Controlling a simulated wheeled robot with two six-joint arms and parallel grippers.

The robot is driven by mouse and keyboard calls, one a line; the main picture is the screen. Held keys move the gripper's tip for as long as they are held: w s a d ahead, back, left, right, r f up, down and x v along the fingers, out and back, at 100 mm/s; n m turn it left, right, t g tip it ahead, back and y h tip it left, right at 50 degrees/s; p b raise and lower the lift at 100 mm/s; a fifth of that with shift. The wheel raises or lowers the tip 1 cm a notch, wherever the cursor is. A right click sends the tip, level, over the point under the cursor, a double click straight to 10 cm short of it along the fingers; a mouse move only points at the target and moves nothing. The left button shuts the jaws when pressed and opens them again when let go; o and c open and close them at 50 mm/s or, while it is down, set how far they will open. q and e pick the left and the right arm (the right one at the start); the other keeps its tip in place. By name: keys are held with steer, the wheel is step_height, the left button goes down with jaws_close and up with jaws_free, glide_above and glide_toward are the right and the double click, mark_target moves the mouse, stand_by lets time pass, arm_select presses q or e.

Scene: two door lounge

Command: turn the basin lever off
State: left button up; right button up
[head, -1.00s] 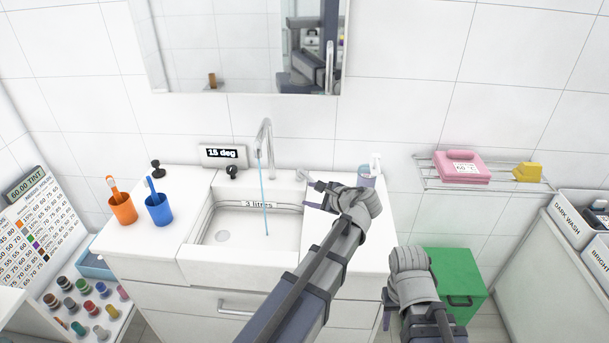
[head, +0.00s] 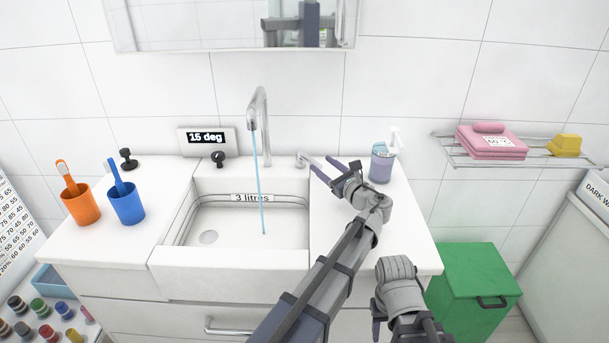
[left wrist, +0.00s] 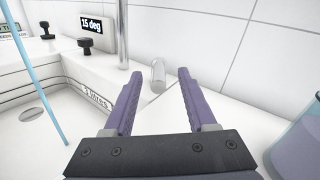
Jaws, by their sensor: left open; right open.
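The basin lever (head: 301,160) is a short chrome stub on the basin's back ledge, right of the tall chrome tap (head: 262,125). A thin blue stream of water (head: 259,190) runs from the tap into the white basin (head: 230,262). My left gripper (head: 322,166) is open and empty, its purple fingers pointing at the lever from the right front. In the left wrist view the lever (left wrist: 158,76) stands beyond the gap between the open fingers (left wrist: 158,85), apart from them. My right gripper (head: 378,318) hangs low before the counter, with its jaws partly hidden.
A soap dispenser (head: 381,166) stands close right of my left gripper. A black knob (head: 218,159) sits under the "15 deg" display (head: 207,140). Orange (head: 81,205) and blue (head: 127,206) cups stand at left. A green bin (head: 474,285) is at right.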

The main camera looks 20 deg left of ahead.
mark_target(303, 155)
arm_select(q)
steer(key=shift+w+a+f+b, duration=0.1)
steer(key=shift+f+b, duration=0.2)
steer(key=shift+f, duration=0.25)
steer(key=shift+w+a+f+b, duration=0.1)
steer(key=shift+f+b, duration=0.15)
steer(key=shift+f, duration=0.3)
steer(key=shift+a, duration=0.1)
steer(key=shift+x, duration=3.85)
steer(key=shift+c, duration=0.3)
jaws_close()
